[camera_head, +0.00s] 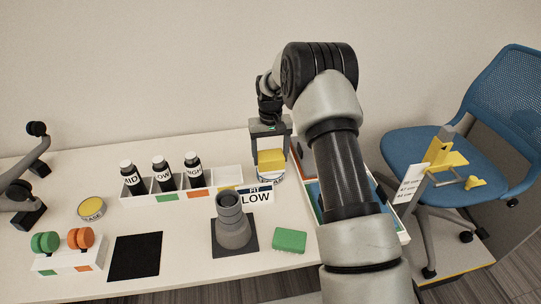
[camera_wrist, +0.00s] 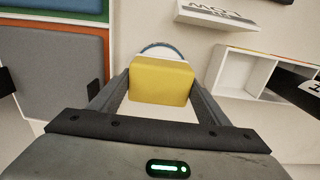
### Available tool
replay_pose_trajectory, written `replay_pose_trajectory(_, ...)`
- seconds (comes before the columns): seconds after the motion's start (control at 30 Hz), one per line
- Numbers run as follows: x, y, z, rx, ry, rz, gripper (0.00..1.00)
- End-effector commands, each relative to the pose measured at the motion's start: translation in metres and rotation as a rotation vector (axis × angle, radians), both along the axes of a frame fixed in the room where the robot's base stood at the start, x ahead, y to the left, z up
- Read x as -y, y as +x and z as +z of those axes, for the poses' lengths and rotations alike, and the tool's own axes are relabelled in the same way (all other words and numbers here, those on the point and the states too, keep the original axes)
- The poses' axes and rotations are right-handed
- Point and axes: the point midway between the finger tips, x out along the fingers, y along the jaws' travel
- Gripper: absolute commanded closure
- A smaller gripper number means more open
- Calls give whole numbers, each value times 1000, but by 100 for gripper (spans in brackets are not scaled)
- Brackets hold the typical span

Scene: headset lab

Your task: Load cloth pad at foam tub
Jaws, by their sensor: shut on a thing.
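A yellow block-shaped pad (camera_head: 271,160), which I take for the cloth pad, is held between the two fingers of my gripper (camera_head: 271,151). It also shows in the wrist view (camera_wrist: 161,82), with a finger on each side. A round white tub (camera_head: 278,178) with a printed label stands on the table under the pad, and I take it for the foam tub. In the wrist view its bluish rim (camera_wrist: 163,45) curves out behind the pad. The pad hides most of the tub's opening. I cannot tell whether they touch.
A white rack (camera_head: 226,179) with several bottles stands left of the tub. A "LOW" sign (camera_head: 256,196), a grey stand (camera_head: 233,228) and a green block (camera_head: 290,240) are nearer. A tray (camera_head: 310,189) lies right, partly behind my arm. A blue chair (camera_head: 430,145) stands beyond.

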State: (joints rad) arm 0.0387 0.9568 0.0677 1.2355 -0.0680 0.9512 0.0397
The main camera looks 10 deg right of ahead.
Motion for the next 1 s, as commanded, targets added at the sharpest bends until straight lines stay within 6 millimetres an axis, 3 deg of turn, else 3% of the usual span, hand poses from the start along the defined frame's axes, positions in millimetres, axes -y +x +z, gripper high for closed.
replay_pose_trajectory(1.0,0,0,-7,0,0,0,48)
